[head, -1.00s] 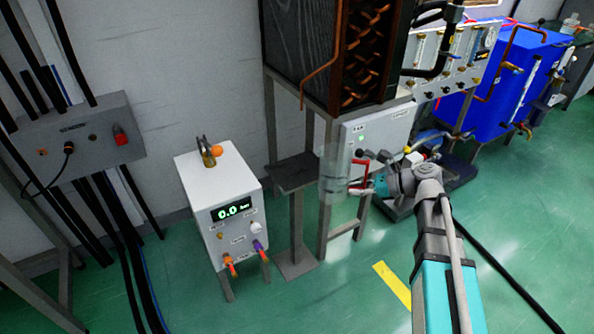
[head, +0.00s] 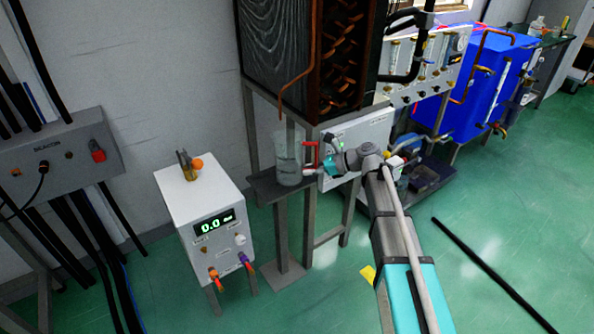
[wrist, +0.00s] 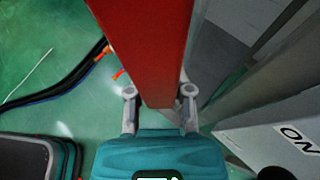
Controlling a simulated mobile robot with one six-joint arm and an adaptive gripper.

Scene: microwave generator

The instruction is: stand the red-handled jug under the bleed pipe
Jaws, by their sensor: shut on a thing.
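The clear jug (head: 287,165) is upright over the small grey stand (head: 262,187). Its red handle (head: 311,153) is on the right side. My gripper (head: 319,169) is shut on that handle from the right. In the wrist view the red handle (wrist: 150,45) fills the space between the fingers of my gripper (wrist: 159,93). The copper bleed pipe (head: 284,80) comes down the front of the dark tower and ends above the jug. I cannot tell whether the jug's base touches the stand.
A white box (head: 202,205) with a 0.0 display stands left of the stand. The frame leg (head: 308,215) and a white panel (head: 360,140) are close behind my gripper.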

